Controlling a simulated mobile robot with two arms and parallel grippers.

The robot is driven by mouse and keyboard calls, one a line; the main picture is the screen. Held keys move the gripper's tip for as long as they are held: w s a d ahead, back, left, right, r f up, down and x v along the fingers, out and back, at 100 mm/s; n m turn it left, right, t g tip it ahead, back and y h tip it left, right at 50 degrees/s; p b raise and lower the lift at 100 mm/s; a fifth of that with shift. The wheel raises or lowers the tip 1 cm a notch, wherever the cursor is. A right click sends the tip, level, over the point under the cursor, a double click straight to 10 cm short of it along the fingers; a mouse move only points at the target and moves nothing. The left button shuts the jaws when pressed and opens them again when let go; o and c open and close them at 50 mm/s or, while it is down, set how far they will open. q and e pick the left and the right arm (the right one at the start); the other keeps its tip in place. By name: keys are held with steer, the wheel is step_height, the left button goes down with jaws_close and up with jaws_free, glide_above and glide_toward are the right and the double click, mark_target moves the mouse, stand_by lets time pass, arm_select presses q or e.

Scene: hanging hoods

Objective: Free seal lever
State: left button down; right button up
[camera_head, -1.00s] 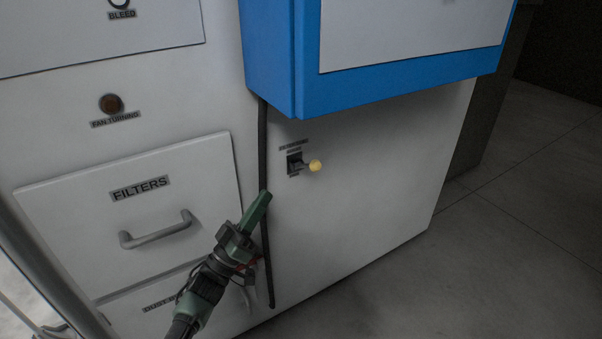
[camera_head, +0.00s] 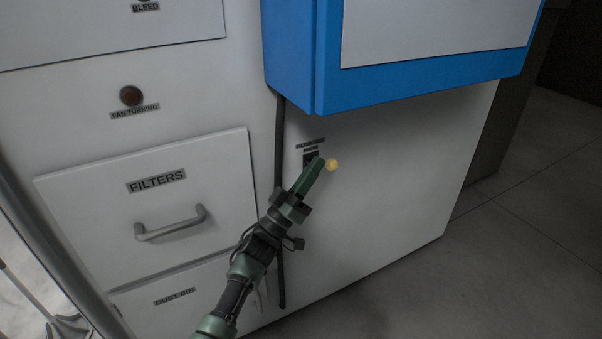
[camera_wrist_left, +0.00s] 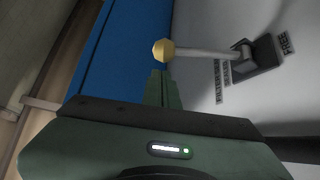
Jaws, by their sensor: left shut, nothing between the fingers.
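The seal lever has a pale rod with a yellow knob (camera_head: 332,165) and sticks out of a dark slotted plate on the white cabinet front. In the left wrist view the knob (camera_wrist_left: 163,50), rod and dark plate (camera_wrist_left: 262,56) all show, with a "FREE" label at one end of the plate and a filter-seal label along its side. My left gripper (camera_head: 316,166) is shut and empty, its tips beside the knob and covering part of the plate in the head view. In the wrist view its fingertips (camera_wrist_left: 160,76) sit just below the knob; I cannot tell whether they touch.
A blue-edged hood box (camera_head: 420,75) overhangs above the lever. A dark vertical strip (camera_head: 280,150) runs left of it. The filters drawer (camera_head: 160,220) with a grey handle and the dust bin front are at left. Open floor (camera_head: 500,270) lies right.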

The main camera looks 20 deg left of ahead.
arm_select(q)
steer(key=shift+w+d+f, duration=0.15)
steer(key=shift+d+f, duration=0.05)
steer(key=shift+f, duration=0.1)
stand_by(0.4)
